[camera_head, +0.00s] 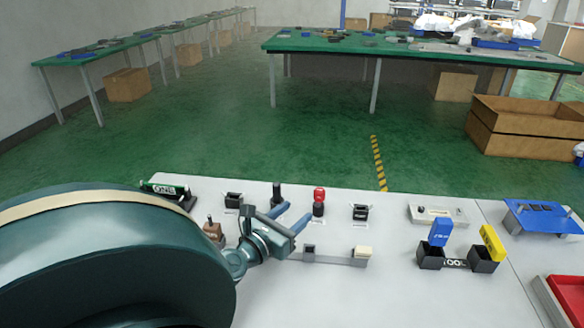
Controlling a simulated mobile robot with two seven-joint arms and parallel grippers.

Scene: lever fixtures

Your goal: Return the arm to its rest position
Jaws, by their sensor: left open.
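My left arm comes in from the left, large and close, and covers the left part of the white table (410,290). My left gripper (289,216) is open over the table, its two blue fingers pointing right and away from me. Nothing shows between the fingers. A black upright lever (277,193) and a red-topped lever (319,196) stand just beyond the fingers. I cannot tell whether a finger touches either. A grey slide bar with a cream block (362,252) lies to the right of the gripper. My right gripper is not in view.
A small black switch (233,200) and another black fixture (360,212) stand along the back. A holder with blue (440,232) and yellow (492,242) pieces, a blue fixture (541,217) and a red tray (566,298) are at right. The front middle is clear.

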